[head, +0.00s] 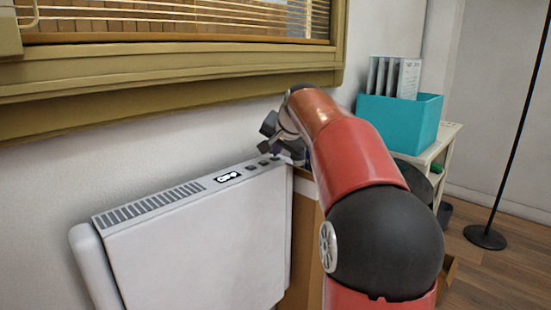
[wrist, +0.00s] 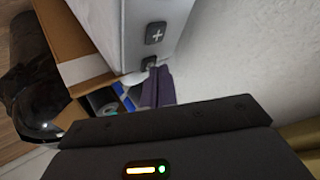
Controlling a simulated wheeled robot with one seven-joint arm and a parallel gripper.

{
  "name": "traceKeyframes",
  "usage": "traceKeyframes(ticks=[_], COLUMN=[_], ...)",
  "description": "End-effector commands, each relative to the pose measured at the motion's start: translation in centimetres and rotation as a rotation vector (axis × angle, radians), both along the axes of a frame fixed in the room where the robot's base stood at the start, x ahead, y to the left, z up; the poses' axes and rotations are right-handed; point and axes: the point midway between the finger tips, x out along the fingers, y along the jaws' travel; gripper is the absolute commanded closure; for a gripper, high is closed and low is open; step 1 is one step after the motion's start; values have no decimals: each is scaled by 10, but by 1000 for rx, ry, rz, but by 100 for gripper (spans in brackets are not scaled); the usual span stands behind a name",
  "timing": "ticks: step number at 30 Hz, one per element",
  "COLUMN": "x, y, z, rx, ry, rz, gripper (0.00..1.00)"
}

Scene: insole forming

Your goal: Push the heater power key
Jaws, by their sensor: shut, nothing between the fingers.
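The white heater (head: 200,240) stands against the wall, with a vent, a small lit display (head: 228,177) and a row of dark keys (head: 263,163) on its top. In the wrist view, a plus key (wrist: 155,34) shows clearly on the heater top. Beside it, another dark key (wrist: 149,62) is partly covered, and I cannot read its sign. My gripper (wrist: 157,70) is shut and empty, its fingertips right at that partly covered key; I cannot tell whether they touch it. In the head view, my gripper (head: 270,140) is over the right end of the heater, its fingertips mostly hidden.
A window with a yellowish frame (head: 180,85) is above the heater. A cardboard box (head: 305,225) stands right beside the heater's right end. Farther right are a teal bin (head: 402,120) with folders and a stand base (head: 485,237) on the wooden floor.

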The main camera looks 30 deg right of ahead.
Motion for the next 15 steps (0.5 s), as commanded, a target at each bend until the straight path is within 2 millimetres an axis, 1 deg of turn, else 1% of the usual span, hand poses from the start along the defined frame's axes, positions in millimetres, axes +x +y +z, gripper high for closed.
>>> traceKeyframes(ticks=[8, 15], x=[0, 0], y=[0, 0], z=[-1, 9], rx=[0, 0], ry=[0, 0], rz=[0, 0], gripper=[100, 100])
